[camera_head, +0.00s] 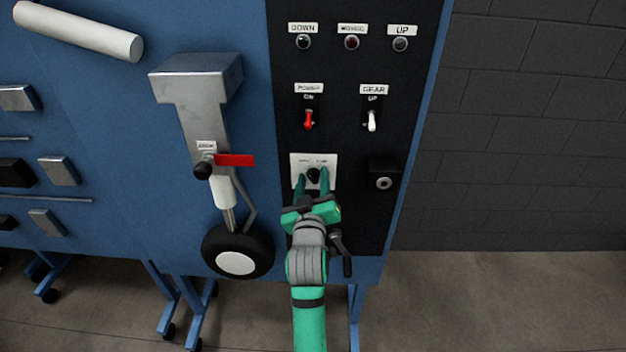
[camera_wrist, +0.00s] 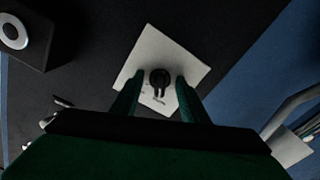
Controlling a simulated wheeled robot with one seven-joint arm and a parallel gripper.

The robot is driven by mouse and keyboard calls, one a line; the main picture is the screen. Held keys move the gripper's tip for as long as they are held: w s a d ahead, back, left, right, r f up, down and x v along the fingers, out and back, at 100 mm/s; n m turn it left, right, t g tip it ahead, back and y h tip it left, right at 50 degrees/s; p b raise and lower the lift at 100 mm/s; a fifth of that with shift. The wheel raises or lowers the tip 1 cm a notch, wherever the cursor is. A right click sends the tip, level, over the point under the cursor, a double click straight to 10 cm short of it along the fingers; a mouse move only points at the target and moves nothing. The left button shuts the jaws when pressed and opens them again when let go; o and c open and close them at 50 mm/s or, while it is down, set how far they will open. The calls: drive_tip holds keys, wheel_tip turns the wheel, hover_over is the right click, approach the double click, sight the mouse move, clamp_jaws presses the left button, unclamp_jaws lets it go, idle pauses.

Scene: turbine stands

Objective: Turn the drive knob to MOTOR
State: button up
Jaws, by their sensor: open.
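The drive knob (camera_head: 314,175) is a small black knob on a white square plate (camera_head: 299,159), low on the black panel. Its label text is too small to read. In the wrist view the knob (camera_wrist: 160,78) sits in the middle of the tilted plate (camera_wrist: 150,45). My gripper (camera_head: 313,180) is open, with one green finger on each side of the knob. In the wrist view the fingertips (camera_wrist: 158,82) lie left and right of the knob, with gaps showing. I cannot tell how near they are in depth.
Above are the red POWER switch (camera_head: 309,120) and the white GEAR switch (camera_head: 372,121). A black box with a round socket (camera_head: 384,183) stands out to the right. A landing-gear leg with a wheel (camera_head: 237,250) and red lever (camera_head: 235,160) is to the left.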

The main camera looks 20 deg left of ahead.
sight(311, 180)
drive_tip(key=shift+v, duration=1.75)
drive_tip(key=shift+s, duration=0.6)
drive_tip(key=shift+s+d, duration=0.1)
drive_tip(key=shift+d, duration=0.2)
